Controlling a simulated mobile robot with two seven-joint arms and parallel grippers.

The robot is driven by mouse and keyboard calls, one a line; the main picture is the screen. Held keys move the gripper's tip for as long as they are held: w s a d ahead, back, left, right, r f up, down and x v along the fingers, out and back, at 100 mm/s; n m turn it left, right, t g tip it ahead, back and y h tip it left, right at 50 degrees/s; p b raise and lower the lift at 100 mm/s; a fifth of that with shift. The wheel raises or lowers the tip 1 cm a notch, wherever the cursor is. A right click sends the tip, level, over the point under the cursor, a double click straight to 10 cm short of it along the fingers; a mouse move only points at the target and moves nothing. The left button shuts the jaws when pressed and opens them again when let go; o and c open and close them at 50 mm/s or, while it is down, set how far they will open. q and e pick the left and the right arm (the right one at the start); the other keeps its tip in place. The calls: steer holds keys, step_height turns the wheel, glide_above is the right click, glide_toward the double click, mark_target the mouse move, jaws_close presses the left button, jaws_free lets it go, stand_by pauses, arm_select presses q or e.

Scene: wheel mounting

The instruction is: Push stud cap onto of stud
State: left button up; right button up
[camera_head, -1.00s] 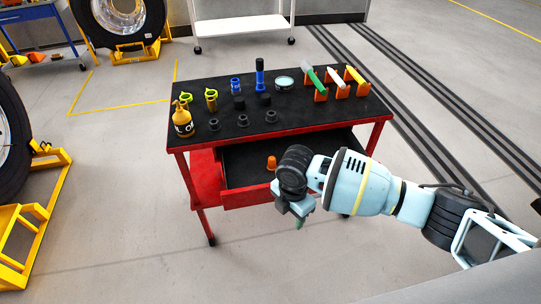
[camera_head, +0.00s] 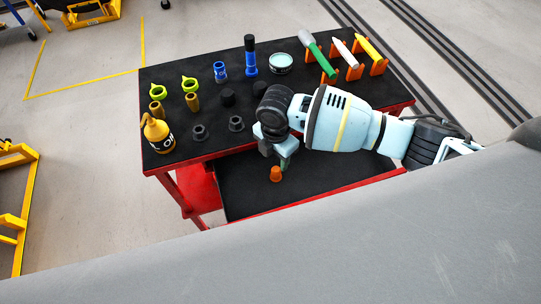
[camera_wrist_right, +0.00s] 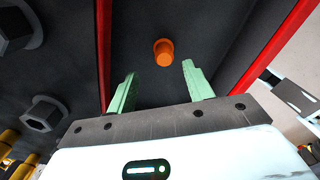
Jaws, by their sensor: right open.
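An orange stud cap (camera_head: 275,173) is in the open drawer (camera_head: 330,187) of the red cart, on its dark floor. In the right wrist view the orange cap (camera_wrist_right: 163,52) lies beyond the fingertips, roughly between them and apart from both. My right gripper (camera_head: 282,160) hangs over the drawer, just behind the cap in the head view. Its pale green fingers are apart and empty in the right wrist view (camera_wrist_right: 160,85). No wheel stud shows now. My left gripper is not in view.
The cart's black top (camera_head: 200,85) holds a yellow oil bottle (camera_head: 157,133), black nuts (camera_head: 236,123), a blue-black tool (camera_head: 250,56), a round tin (camera_head: 280,63) and markers in orange holders (camera_head: 371,50). A yellow stand (camera_head: 15,205) is at left. The drawer's right part is clear.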

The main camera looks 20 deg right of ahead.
mark_target(276, 169)
steer(key=shift+s+r, duration=0.1)
steer(key=shift+s, duration=0.05)
steer(key=shift+s+f, duration=0.2)
steer(key=shift+f, duration=0.85)
steer(key=shift+w+f, duration=0.1)
steer(key=shift+f, duration=0.35)
step_height(276, 169, down, 5)
steer(key=shift+d+r+b, duration=0.1)
steer(key=shift+d+b, duration=0.05)
steer(key=shift+b, duration=0.15)
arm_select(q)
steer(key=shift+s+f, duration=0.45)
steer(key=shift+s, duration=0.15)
arm_select(e)
steer(key=c, duration=1)
steer(key=shift+c, duration=0.2)
